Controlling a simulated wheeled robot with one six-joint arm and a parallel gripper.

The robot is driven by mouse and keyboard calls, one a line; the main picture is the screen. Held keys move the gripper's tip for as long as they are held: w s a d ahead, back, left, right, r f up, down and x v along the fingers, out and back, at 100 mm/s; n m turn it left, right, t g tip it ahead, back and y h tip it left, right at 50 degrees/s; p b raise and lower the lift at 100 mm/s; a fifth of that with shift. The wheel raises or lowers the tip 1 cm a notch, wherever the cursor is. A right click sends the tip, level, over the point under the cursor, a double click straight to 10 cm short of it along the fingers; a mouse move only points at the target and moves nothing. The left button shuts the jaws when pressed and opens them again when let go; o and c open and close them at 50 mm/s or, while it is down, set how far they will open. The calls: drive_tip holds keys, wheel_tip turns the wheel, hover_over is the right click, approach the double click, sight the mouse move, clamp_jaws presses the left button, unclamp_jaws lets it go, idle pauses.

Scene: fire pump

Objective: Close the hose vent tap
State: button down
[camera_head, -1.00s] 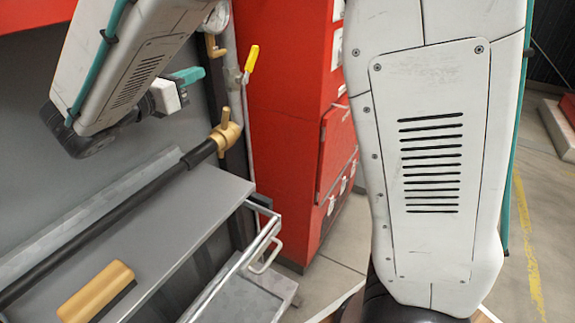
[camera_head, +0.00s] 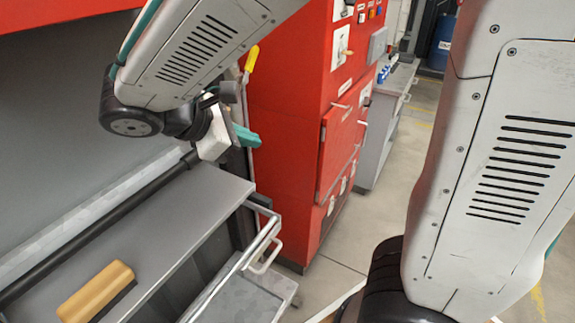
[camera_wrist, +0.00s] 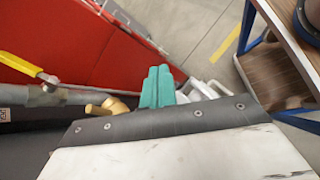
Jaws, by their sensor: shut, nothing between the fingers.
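My gripper (camera_head: 247,138) has teal fingers, pressed together and empty, above the far end of the grey bench. They also show in the wrist view (camera_wrist: 158,84). A brass fitting with a small tap (camera_wrist: 112,105) sits at the end of the black hose (camera_head: 105,223), just left of the fingers in the wrist view; a gap between them cannot be judged. In the head view my gripper hides this fitting. A yellow lever (camera_head: 251,59) stands on a grey pipe behind my wrist; it shows at the wrist view's left (camera_wrist: 22,65).
A red cabinet (camera_head: 285,110) stands just beyond the gripper. A wood-topped blue-framed table (camera_wrist: 285,75) is at the wrist view's right.

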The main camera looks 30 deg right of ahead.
drive_tip(key=s+d+f+m+g+y, duration=0.2)
drive_tip(key=s+d+m+y, duration=0.1)
drive_tip(key=s+m+y, duration=0.2)
drive_tip(key=shift+s+m+y, duration=0.4)
drive_tip(key=shift+s+m, duration=0.6)
drive_tip(key=shift+s, duration=1.1)
drive_tip(key=s+d+r+m+t+y, duration=0.2)
drive_tip(key=s+d+m+y, duration=0.1)
drive_tip(key=s+m, duration=0.4)
drive_tip(key=shift+s+y, duration=0.3)
drive_tip(key=shift+y, duration=0.5)
